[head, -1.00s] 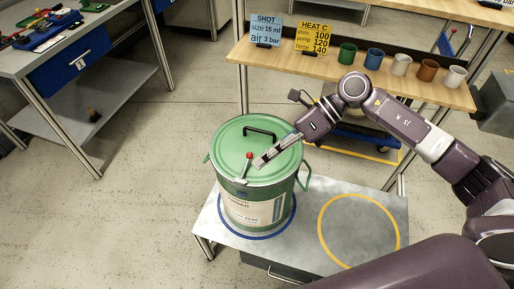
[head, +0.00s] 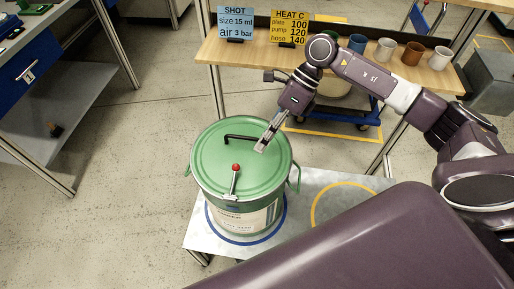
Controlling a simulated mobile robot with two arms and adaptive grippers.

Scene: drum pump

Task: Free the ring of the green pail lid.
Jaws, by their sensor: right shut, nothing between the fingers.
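The green pail (head: 245,219) stands upright inside a blue ring mark on a grey metal bench. Its green lid (head: 213,168) is on, with a black handle (head: 240,138) across its top. A lever with a red ball (head: 236,167) stands at the lid's front edge, its metal foot (head: 231,195) at the rim by the ring. My right gripper (head: 262,148) is shut and empty, above the lid's right part, to the right of and behind the red ball. It appears apart from the lever. My left gripper is not in view.
A yellow ring mark (head: 322,193) on the bench (head: 310,179) is partly hidden by a purple part of mine. Behind is a wooden shelf (head: 250,57) with two signs and several cups. A blue-drawer table (head: 40,65) stands at the left.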

